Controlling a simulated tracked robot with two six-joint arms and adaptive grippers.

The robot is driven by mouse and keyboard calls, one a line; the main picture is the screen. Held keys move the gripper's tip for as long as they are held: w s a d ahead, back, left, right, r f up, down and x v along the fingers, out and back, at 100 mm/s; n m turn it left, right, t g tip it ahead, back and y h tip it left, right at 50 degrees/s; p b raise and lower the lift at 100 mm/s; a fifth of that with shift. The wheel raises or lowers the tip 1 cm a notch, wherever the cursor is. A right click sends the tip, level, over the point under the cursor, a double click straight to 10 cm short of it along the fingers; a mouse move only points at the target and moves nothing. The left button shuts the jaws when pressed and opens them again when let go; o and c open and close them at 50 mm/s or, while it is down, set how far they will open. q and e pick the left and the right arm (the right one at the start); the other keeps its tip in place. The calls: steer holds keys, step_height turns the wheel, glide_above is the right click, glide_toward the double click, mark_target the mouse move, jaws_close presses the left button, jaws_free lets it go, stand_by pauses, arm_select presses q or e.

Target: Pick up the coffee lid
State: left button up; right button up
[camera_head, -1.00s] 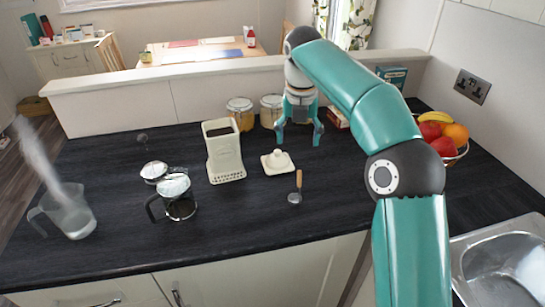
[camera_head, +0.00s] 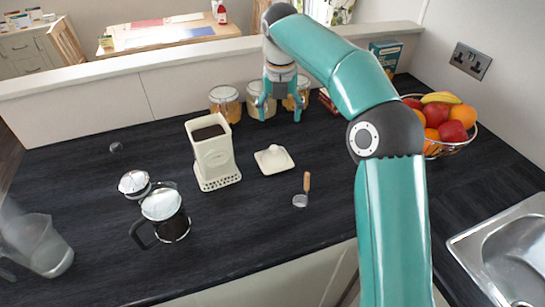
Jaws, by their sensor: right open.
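The coffee lid (camera_head: 273,159) is a cream square lid with a round knob. It lies knob up on the dark worktop, just right of the cream coffee canister (camera_head: 213,158), which stands open with dark coffee inside. My right gripper (camera_head: 280,113) is open and empty, pointing down. In the picture it is above the lid, in front of the glass jars, and apart from the lid. My left gripper is not in view.
A French press (camera_head: 163,216) and a clear jug (camera_head: 45,250) stand at the left. Jars (camera_head: 225,103) line the low back wall. A fruit basket (camera_head: 445,148) and sink (camera_head: 505,255) are at the right.

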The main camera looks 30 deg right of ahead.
mark_target(274, 147)
steer(key=f, duration=0.3)
steer(key=w+f, duration=0.1)
steer(key=f, duration=0.2)
steer(key=w+f+b, duration=0.1)
steer(key=f, duration=0.2)
steer(key=shift+a+f, duration=0.1)
steer(key=shift+a, duration=0.05)
steer(key=f, duration=0.5)
steer(key=shift+w+d, duration=0.25)
steer(key=shift+w, duration=0.05)
steer(key=shift+s, duration=0.15)
steer(key=c, duration=1.4)
